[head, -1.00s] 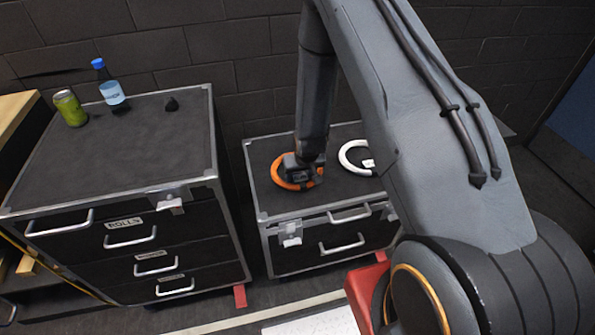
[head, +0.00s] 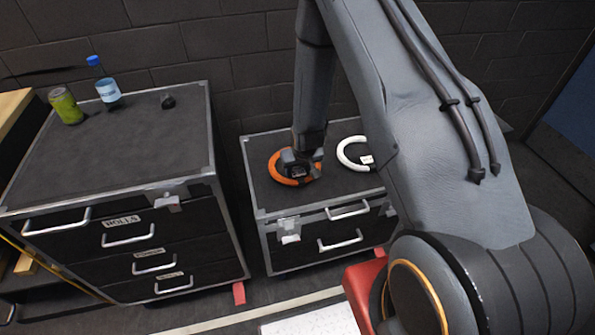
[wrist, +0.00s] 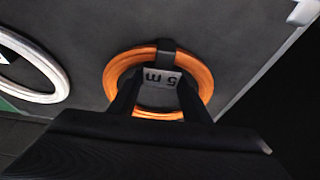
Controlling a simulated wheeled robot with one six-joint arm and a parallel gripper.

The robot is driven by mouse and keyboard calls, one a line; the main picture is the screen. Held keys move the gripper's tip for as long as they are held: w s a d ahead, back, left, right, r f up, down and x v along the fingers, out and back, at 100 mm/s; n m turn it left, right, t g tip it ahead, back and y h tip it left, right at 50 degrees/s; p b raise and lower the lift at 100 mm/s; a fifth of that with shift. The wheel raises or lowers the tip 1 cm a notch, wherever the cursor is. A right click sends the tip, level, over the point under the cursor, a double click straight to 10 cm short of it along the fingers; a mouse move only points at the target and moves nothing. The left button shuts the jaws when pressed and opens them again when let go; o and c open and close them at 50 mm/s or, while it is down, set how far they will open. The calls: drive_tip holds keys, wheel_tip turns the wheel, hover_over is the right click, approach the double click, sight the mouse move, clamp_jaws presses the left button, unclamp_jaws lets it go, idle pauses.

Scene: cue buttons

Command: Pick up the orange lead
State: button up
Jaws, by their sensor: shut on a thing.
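The orange lead (head: 279,176) is a coiled ring on top of the low black case at the centre of the head view. In the wrist view the orange lead (wrist: 203,75) shows a dark band at its far side and a pale tag marked "5 m" inside the ring. My gripper (head: 303,172) is down at the ring and is shut on the orange lead. In the wrist view my gripper (wrist: 155,100) reaches over the ring's near part, and its dark body hides the space below. I cannot tell whether the ring is clear of the case top.
A white coiled lead (head: 345,155) lies right of the orange one on the low case (head: 262,205). A taller drawer case (head: 130,150) stands left with a can (head: 65,106), a bottle (head: 108,92) and a small dark object (head: 168,101) on top. A brick wall is behind.

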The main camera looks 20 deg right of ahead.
wheel_tip(320, 180, up, 9)
drive_tip(key=shift+r+b, duration=0.15)
drive_tip(key=shift+b, duration=1.1)
